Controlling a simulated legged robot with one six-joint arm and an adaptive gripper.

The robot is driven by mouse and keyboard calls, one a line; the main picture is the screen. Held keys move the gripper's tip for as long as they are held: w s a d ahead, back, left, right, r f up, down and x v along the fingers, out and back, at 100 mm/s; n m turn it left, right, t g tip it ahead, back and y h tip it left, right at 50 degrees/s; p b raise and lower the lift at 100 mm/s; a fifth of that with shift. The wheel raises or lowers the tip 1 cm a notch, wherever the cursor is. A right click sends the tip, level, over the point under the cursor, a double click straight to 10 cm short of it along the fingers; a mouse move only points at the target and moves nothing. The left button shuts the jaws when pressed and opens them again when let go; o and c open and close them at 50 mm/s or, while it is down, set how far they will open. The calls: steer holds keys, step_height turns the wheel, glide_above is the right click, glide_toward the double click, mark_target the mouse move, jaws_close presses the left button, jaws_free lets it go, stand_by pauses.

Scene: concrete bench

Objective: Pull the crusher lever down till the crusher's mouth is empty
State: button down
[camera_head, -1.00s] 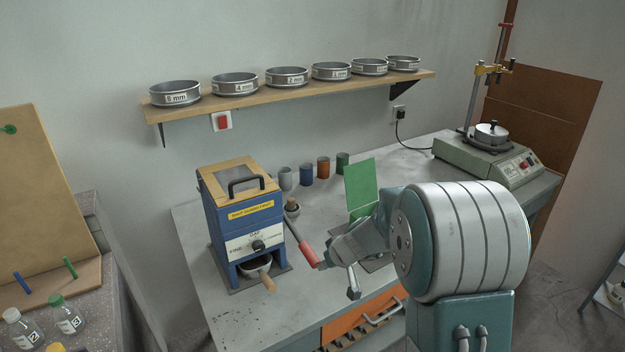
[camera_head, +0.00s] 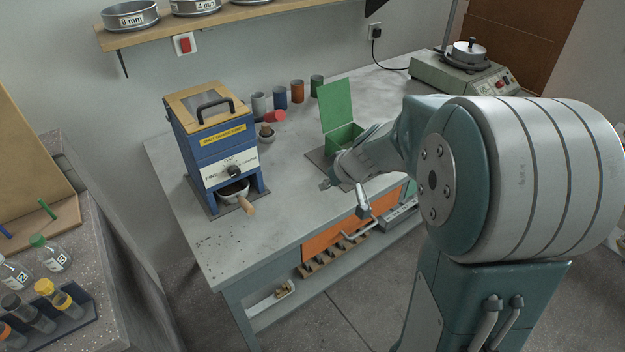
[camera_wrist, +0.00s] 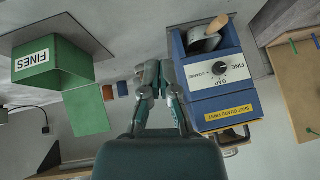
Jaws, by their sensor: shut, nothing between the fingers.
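The blue crusher (camera_head: 217,145) stands on the bench, left of my gripper. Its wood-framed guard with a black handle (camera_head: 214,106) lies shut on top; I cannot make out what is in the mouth. The crusher lever's red grip (camera_head: 272,116) shows raised beside the crusher's right side, its rod mostly hidden by the angle. My gripper (camera_head: 327,184) is shut and empty, over the bench to the right of the crusher and apart from the lever. In the wrist view my gripper (camera_wrist: 159,76) is beside the crusher (camera_wrist: 212,75); the lever is not clear there.
A pan with a wooden handle (camera_head: 245,205) sits under the crusher. An open green box (camera_head: 343,135) marked FINES stands behind my gripper. Several coloured cups (camera_head: 281,98) line the bench's back. A sieve shelf (camera_head: 230,13) hangs above. The front left bench top is clear.

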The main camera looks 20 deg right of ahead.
steer(key=shift+s+d+r, duration=0.25)
steer(key=shift+s, duration=0.4)
steer(key=shift+s+d+r, duration=0.2)
steer(key=shift+s+r, duration=0.05)
steer(key=shift+s, duration=0.35)
steer(key=shift+d, duration=0.1)
stand_by(0.4)
